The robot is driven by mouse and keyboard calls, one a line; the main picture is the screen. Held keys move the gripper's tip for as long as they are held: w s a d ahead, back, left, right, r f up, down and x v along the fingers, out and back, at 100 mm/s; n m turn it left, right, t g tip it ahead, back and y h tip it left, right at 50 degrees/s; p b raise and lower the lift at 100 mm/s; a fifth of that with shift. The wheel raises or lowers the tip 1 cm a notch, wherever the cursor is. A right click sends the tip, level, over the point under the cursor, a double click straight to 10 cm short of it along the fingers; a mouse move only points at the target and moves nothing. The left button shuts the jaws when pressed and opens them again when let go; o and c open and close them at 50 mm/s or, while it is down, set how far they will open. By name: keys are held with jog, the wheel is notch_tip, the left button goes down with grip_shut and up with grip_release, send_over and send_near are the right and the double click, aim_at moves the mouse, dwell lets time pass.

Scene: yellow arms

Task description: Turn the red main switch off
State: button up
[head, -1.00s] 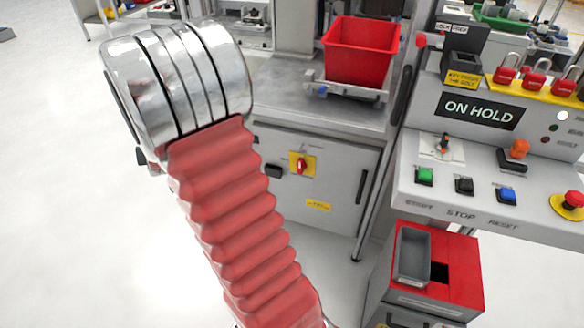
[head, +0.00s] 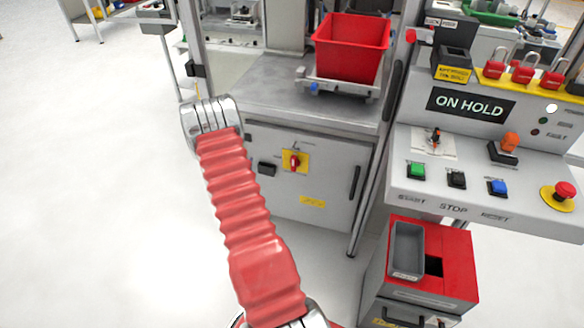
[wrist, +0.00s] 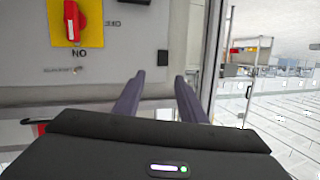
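The red main switch (head: 294,161) is a rotary handle on a yellow plate, on the grey cabinet door. Its handle looks about upright. In the wrist view, which appears upside down, the red handle (wrist: 73,20) points along the vertical, in line with an inverted ON label. It lies at the upper left there, with its top cut off. My gripper (wrist: 158,84) has two dark fingers spread apart with nothing between them. It is off to the side of the switch, not touching it.
A red bin (head: 351,48) stands on the worktop above. A control console (head: 480,180) juts out at the right. The floor at left is clear.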

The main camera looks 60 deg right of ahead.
aim_at(293, 165)
jog(key=s+d+f+m+g+h, duration=0.1)
jog(key=s+f, duration=0.4)
jog(key=s, duration=0.2)
jog(key=s+d+f+g+h, duration=0.1)
jog(key=s+f+g+h, duration=0.1)
jog(key=s+f, duration=0.4)
jog(key=shift+s+d+m+g+h, duration=0.3)
jog(key=shift+s+m, duration=0.1)
jog(key=shift+s, duration=0.85)
jog(key=shift+d+r, duration=0.1)
jog(key=d, duration=0.4)
jog(key=w+d, duration=0.1)
jog(key=d, duration=0.4)
jog(key=w+d, duration=0.1)
jog(key=d, duration=0.3)
jog(key=shift+w+d, duration=0.1)
jog(key=shift+d, duration=0.05)
grip_shut()
